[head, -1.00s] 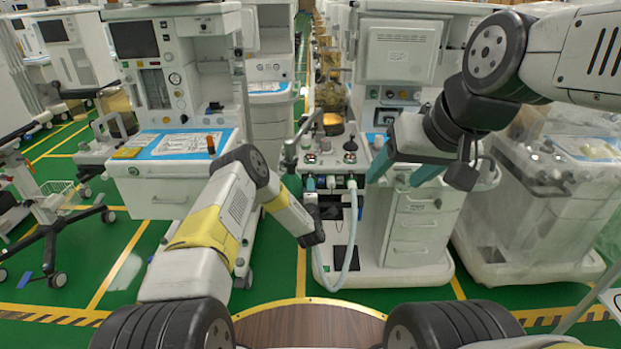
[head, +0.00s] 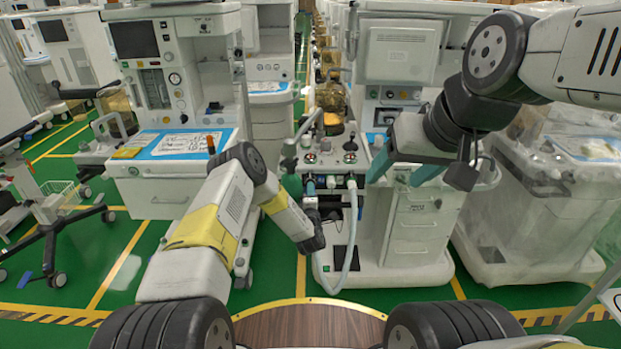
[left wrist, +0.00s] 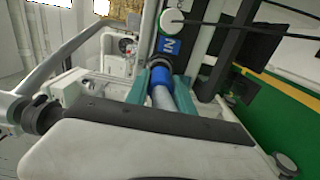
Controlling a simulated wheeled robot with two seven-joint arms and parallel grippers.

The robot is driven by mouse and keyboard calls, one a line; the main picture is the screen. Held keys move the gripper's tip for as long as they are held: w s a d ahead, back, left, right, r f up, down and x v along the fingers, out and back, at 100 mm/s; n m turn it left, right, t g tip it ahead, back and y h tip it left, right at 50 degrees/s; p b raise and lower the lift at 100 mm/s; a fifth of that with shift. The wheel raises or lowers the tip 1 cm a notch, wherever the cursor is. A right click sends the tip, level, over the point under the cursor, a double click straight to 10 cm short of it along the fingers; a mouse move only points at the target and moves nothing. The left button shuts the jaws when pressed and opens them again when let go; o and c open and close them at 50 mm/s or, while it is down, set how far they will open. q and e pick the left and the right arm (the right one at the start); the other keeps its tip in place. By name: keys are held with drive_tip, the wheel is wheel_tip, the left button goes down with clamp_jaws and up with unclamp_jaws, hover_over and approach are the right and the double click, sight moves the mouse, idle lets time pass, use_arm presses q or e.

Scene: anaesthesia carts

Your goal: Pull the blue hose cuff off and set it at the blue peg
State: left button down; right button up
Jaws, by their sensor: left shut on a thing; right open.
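The blue hose cuff (left wrist: 162,94) shows in the left wrist view between the teal fingers of my left gripper (left wrist: 161,84), which is shut on it. A pale grey hose (left wrist: 188,106) runs from the cuff. A dark ring sits at the cuff's far end, by a blue label with a white letter (left wrist: 170,45); whether cuff and port touch is unclear. In the head view my left gripper (head: 318,187) is at the front of the middle machine and largely hides the cuff. My right gripper (head: 403,172) is open and empty, right of the ports. I cannot make out the blue peg.
The middle machine (head: 416,222) has drawers on its right side. A pale hose (head: 351,238) loops down its front. Another machine (head: 165,190) stands left, and a plastic-covered one (head: 540,200) right. Green floor lies between the carts.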

use_arm(q)
drive_tip(key=shift+s, duration=1.7)
drive_tip(key=shift+s, duration=0.15)
